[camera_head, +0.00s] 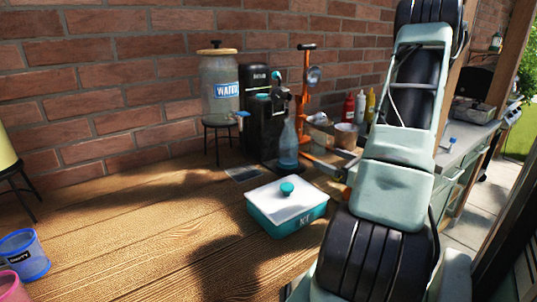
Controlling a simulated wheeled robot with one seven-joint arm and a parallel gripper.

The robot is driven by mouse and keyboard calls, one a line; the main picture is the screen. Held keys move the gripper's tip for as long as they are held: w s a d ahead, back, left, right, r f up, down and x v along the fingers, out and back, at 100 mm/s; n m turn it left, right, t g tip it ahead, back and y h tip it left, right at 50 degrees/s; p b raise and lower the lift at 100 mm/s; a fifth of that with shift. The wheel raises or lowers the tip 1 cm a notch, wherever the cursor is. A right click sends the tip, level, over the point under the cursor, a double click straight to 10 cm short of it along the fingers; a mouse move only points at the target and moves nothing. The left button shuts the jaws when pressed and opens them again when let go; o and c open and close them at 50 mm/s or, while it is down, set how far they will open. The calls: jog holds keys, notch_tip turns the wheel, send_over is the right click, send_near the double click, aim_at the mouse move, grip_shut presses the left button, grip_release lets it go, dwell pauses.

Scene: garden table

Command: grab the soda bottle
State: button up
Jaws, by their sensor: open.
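A clear bottle with a blue lower part (288,148), which looks like the soda bottle, stands upright on the wooden table in front of a black drinks machine (258,85). I cannot tell whether it touches the machine. My arm crosses the right side of the view from bottom to top, to the right of the bottle.
A teal ice box (280,221) with a white lid sits in front of the bottle. A water jar (219,85) on a black stand is left of the machine. An orange press (303,95) is behind right. Cups (24,255) stand lower left. The table's middle left is clear.

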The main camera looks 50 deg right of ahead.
jog(key=w+d+p, duration=0.1)
jog(key=w, duration=0.4)
jog(key=w+d+p, duration=0.1)
jog(key=w, duration=0.5)
jog(key=w+d+p, duration=0.1)
jog(key=w, duration=0.5)
jog(key=shift+d+p, duration=0.1)
jog(key=shift+p, duration=0.3)
jog(key=c, duration=1.5)
jog(key=shift+s+r, duration=0.1)
jog(key=shift+r, duration=0.1)
jog(key=shift+s+r+b, duration=0.1)
jog(key=shift+r+b, duration=0.25)
jog(key=shift+r, duration=0.05)
notch_tip(320, 180, up, 6)
jog(key=shift+f+b, duration=0.1)
jog(key=shift+b, duration=0.35)
jog(key=b, duration=0.9)
send_near(294, 122)
jog(key=s+a, duration=0.3)
jog(key=s, duration=0.4)
jog(key=shift+a, duration=0.35)
